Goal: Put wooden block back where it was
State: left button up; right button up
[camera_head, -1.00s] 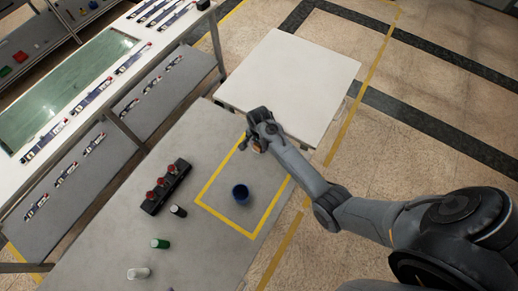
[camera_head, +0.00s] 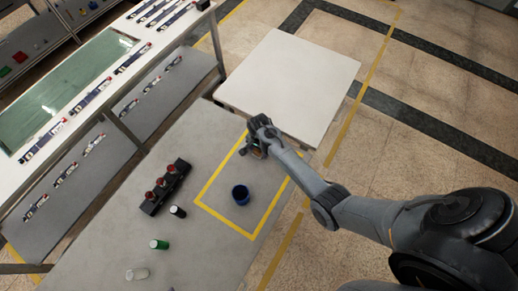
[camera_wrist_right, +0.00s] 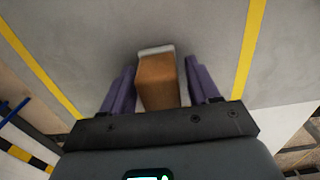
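The wooden block (camera_wrist_right: 158,82) is orange-brown with a pale far end. In the right wrist view it is between the two purple fingers of my right gripper (camera_wrist_right: 160,75), with narrow gaps showing beside it, so the gripper looks open around it. I cannot tell whether the block rests on the table. In the head view my right gripper (camera_head: 256,152) is low over the grey table (camera_head: 200,250), at the upper corner of the yellow taped outline (camera_head: 213,183). The block is mostly hidden there. My left gripper is not in view.
A white table (camera_head: 290,85) stands beyond the gripper.

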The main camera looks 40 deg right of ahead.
jog(key=shift+o, duration=0.4)
jog(key=shift+r, duration=0.6)
notch_tip(320, 180, up, 11)
jog(key=shift+f+p, duration=0.15)
jog(key=shift+p, duration=0.6)
jog(key=shift+s+n, duration=0.3)
jog(key=shift+s, duration=0.15)
jog(key=s+a+r+n+t, duration=0.1)
jog(key=s+a+r+n, duration=0.2)
jog(key=s+n, duration=0.2)
jog(key=s+a+r+n+t, duration=0.1)
jog(key=s+a+r+n, duration=0.2)
jog(key=s, duration=0.7)
jog(key=s+a+r+n+t, duration=0.1)
jog(key=s+a+r+n, duration=0.2)
jog(key=s+n, duration=0.4)
jog(key=shift+s+a+n+t, duration=0.2)
jog(key=shift+a+n+t, duration=0.1)
jog(key=shift+n, duration=0.1)
